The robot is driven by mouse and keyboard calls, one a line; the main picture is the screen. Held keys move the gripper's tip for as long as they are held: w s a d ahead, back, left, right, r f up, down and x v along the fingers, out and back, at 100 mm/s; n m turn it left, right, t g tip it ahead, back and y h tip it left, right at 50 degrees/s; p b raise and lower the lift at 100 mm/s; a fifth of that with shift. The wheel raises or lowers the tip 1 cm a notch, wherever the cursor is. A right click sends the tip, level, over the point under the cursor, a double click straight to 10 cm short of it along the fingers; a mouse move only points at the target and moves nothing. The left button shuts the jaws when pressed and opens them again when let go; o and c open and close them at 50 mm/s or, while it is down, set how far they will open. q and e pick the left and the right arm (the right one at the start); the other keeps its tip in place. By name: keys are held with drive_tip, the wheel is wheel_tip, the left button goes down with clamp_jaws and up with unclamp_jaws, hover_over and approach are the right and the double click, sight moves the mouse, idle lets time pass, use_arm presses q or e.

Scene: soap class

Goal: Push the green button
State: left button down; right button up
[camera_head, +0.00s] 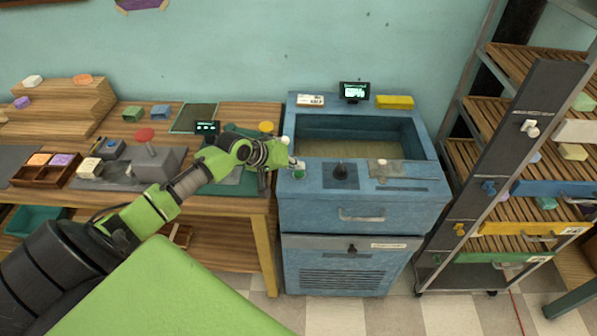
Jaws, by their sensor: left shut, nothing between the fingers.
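The green button (298,174) sits on the front left top of the blue machine (365,216), beside a black knob. My left arm reaches in from the lower left. My left gripper (291,161) is shut and empty, with its fingertips just above and behind the green button. Whether the tips touch the button I cannot tell. My right gripper is not in view.
A wooden table (225,203) at the left holds soap bars, a grey press with a red knob (144,135) and trays. The machine's open basin (355,137) lies behind the button. A shelf rack (520,150) stands at the right.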

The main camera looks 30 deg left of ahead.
use_arm(q)
drive_tip(key=shift+f, duration=0.15)
idle(0.5)
drive_tip(key=shift+f, duration=0.3)
idle(0.3)
drive_tip(key=shift+r+p, duration=0.4)
drive_tip(key=shift+p, duration=0.3)
